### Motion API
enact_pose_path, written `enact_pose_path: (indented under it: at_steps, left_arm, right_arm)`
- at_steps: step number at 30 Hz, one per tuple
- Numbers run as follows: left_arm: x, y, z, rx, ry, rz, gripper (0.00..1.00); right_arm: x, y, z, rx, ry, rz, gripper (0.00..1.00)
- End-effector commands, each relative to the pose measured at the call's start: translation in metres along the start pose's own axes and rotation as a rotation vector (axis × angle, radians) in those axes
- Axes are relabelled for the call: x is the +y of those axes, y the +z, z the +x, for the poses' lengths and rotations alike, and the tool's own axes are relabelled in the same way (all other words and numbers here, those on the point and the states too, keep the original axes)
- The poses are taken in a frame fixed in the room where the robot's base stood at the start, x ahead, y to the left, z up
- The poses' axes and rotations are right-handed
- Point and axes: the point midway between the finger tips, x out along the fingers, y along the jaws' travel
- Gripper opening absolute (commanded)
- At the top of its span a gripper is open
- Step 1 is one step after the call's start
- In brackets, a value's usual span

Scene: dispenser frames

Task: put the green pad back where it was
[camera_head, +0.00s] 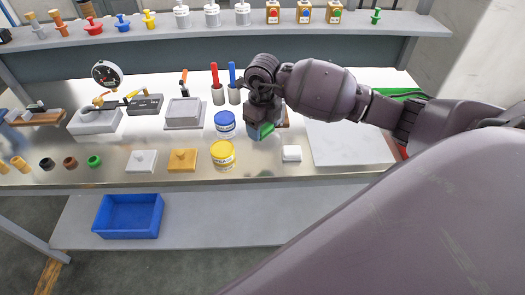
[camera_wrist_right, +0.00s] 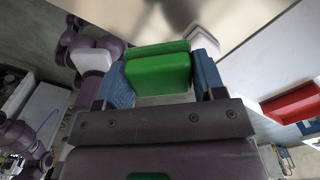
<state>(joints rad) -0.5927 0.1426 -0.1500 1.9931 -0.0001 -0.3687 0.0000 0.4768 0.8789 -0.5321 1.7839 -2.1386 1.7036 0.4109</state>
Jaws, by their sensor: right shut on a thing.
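The green pad (camera_wrist_right: 158,72) is a small block with a flat plate, held between the two blue fingers of my right gripper (camera_wrist_right: 161,82) in the right wrist view. In the head view the right gripper (camera_head: 261,126) is over the middle of the bench, right of the blue tin, with part of the green pad (camera_head: 267,129) showing below it. I cannot tell whether the pad touches the bench. A brown thing (camera_head: 284,119) shows just behind the gripper, mostly hidden. My left gripper is not seen.
A blue tin (camera_head: 225,121) and a yellow tin (camera_head: 222,154) stand left of the gripper. A white pad (camera_head: 291,153) lies in front to the right. A pale board (camera_head: 345,143) covers the right side. Red and blue handled tools stand in cups behind.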

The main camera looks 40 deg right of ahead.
Motion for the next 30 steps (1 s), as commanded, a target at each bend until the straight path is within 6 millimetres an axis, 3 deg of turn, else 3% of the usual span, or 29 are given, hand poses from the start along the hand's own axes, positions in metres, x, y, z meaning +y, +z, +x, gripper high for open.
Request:
enact_pose_path:
  at_steps: [3, 9, 17, 24, 30]
  left_arm:
    - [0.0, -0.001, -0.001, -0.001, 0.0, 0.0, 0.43]
    - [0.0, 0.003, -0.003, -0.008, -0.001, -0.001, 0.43]
    - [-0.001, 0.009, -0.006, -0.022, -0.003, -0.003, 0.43]
    - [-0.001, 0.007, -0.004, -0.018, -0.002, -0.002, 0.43]
    - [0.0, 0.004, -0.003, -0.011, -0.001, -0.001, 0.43]
  right_arm:
    - [0.001, -0.001, 0.026, 0.003, 0.003, 0.001, 0.41]
    - [0.0, 0.0, 0.055, 0.0, 0.001, 0.001, 0.41]
    - [0.0, 0.0, 0.07, 0.0, 0.001, -0.001, 0.41]
    - [0.0, 0.0, 0.102, 0.001, 0.001, 0.0, 0.41]
    - [0.0, 0.0, 0.104, -0.001, 0.0, -0.001, 0.41]
